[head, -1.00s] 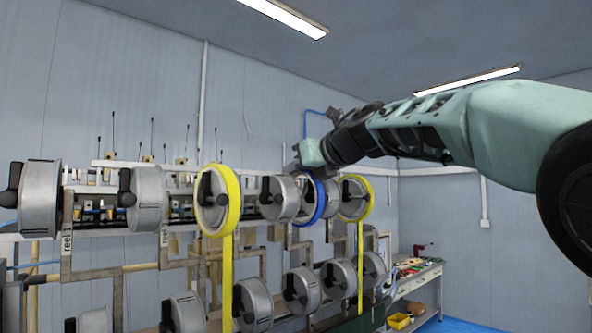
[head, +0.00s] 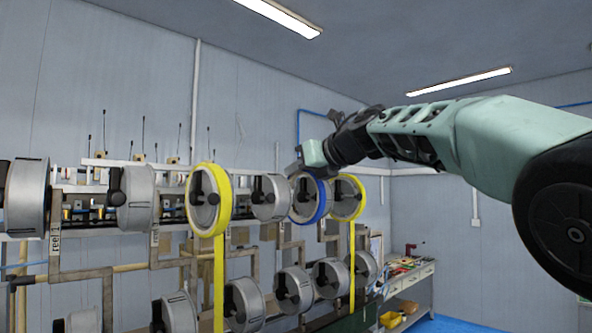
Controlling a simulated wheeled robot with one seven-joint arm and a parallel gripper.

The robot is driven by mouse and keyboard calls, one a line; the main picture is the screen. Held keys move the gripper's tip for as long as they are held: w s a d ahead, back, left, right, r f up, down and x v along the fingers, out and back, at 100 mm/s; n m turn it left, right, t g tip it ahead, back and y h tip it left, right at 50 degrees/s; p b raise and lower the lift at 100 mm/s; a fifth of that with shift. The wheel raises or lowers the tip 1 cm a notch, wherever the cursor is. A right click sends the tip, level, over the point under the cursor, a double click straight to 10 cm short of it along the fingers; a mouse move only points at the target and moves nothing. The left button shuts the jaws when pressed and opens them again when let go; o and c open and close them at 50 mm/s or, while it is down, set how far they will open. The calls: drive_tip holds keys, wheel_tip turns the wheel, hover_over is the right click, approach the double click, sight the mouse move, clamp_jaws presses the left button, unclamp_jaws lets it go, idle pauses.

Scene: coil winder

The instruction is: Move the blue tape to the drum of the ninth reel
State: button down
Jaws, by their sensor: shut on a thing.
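The blue tape (head: 321,207) is a ring in the upper row, between a bare grey reel and a reel with yellow tape. A grey reel drum (head: 301,208) with a black hub shows inside the ring. I cannot tell whether the tape sits fully around this drum or partly in front of it. My gripper (head: 300,172) is at the top of the ring, shut on the blue tape. Its fingertips are small and partly hidden. I cannot read which reel number this is.
Yellow tapes hang on two upper reels, one left (head: 222,205) and one just right (head: 360,198) of the blue tape. Bare grey reels (head: 270,198) fill other places, with a lower row (head: 293,290) beneath. A workbench (head: 410,276) stands at the right.

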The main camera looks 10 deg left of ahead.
drive_tip(key=shift+w+d, duration=0.1)
drive_tip(key=shift+w, duration=0.05)
drive_tip(key=shift+w+d, duration=0.25)
drive_tip(key=shift+w, duration=0.1)
drive_tip(key=shift+w+d, duration=0.2)
drive_tip(key=shift+w, duration=0.05)
drive_tip(key=c, duration=1.7)
unclamp_jaws()
drive_tip(key=shift+s+d, duration=0.1)
drive_tip(key=shift+d, duration=0.05)
drive_tip(key=shift+r+b+v, duration=0.2)
drive_tip(key=shift+b+v, duration=0.65)
drive_tip(key=shift+v, duration=0.6)
drive_tip(key=shift+r+b+v, duration=0.15)
drive_tip(key=shift+b+v, duration=0.65)
drive_tip(key=shift+v, duration=0.65)
